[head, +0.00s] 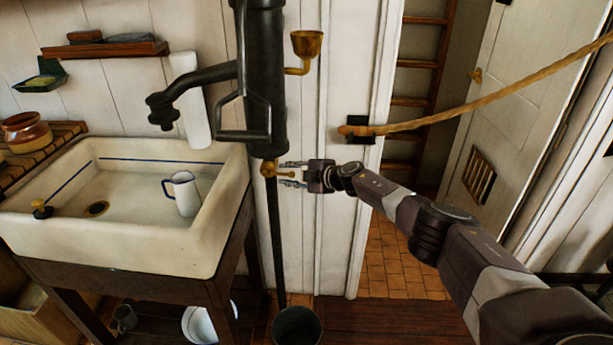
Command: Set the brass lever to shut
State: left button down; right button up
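The brass lever (270,169) is at the lower end of the dark pump body (265,80) on the white plank wall. It is small and points to the right, about level. My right gripper (291,174) reaches in from the right. Its two fingers are apart, one above and one below the lever's outer end. I cannot tell whether either finger touches the lever. My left gripper is not in view.
A white sink (130,229) with an enamel mug (183,194) stands to the left. A brass cup (306,46) juts from the pump above. A bucket (297,326) is on the floor below. A rope (480,103) crosses the doorway at the right.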

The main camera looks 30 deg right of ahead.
jog(key=v, duration=1.1)
dwell(0.5)
jog(key=s+a+f+m+h, duration=0.1)
jog(key=s+a+f+m, duration=0.1)
jog(key=f, duration=0.8)
jog(key=s+a+f+m+h, duration=0.1)
jog(key=a+f+m, duration=0.2)
jog(key=f, duration=0.7)
jog(key=s+f+m+g+h, duration=0.2)
jog(key=s+f+m+g, duration=0.15)
jog(key=s+f, duration=1.45)
jog(key=s+a+f+m+g+h, duration=0.1)
jog(key=s+a+f+m+g, duration=0.1)
jog(key=s+f, duration=0.7)
jog(key=s+a+f+m+g, duration=0.1)
jog(key=s+f+m+g, duration=0.1)
jog(key=s+f, duration=0.7)
jog(key=s+a+f+m+g, duration=0.1)
jog(key=s+a+g, duration=0.1)
jog(key=s, duration=1.1)
jog(key=s+a+f+m+g, duration=0.1)
jog(key=s+a+f+g, duration=0.1)
jog(key=s, duration=1.1)
jog(key=shift+s+a+f, duration=0.25)
jog(key=shift+a, duration=0.65)
